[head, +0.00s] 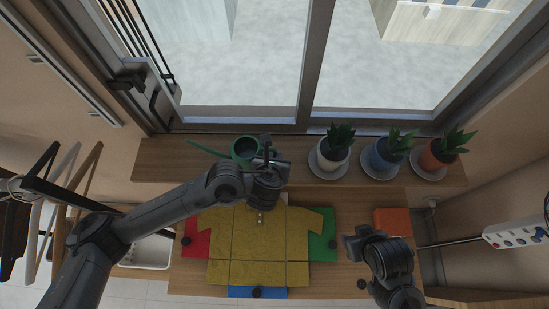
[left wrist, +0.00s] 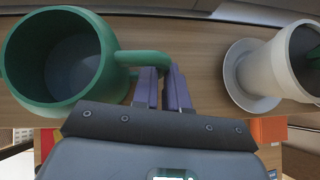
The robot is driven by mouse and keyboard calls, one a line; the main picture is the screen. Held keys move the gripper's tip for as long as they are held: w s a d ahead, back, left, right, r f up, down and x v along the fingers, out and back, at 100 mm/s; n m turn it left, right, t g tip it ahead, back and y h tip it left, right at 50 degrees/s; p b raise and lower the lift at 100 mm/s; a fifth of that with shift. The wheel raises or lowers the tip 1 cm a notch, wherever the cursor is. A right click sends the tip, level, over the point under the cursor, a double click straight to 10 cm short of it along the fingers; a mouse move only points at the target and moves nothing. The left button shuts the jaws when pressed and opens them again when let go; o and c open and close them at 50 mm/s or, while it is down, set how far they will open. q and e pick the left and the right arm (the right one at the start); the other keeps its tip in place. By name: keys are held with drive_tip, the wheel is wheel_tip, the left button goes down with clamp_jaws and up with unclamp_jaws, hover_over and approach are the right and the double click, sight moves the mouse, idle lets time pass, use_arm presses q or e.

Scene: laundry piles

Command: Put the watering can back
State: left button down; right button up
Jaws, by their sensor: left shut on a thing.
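The green watering can (head: 243,147) is at the left part of the wooden window sill, its thin spout pointing left. In the left wrist view the can (left wrist: 103,72) shows its open top and a handle on its right. My left gripper (head: 268,157) is at the can's right side, shut on the handle; its purple fingers (left wrist: 163,88) also show in the left wrist view. I cannot tell whether the can's base touches the sill. My right gripper (head: 352,242) is over the table's right side, away from the can; its jaw opening is unclear.
The sill (head: 165,160) holds a white pot (head: 333,153), a blue pot (head: 383,157) and an orange pot (head: 433,157) on saucers, right of the can. A yellow shirt (head: 245,240) lies on a coloured folding board below. The sill's left end is clear.

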use_arm(q)
drive_tip(key=c, duration=1.6)
unclamp_jaws()
drive_tip(key=shift+f, duration=0.15)
drive_tip(key=o, duration=0.4)
drive_tip(key=shift+o, duration=0.2)
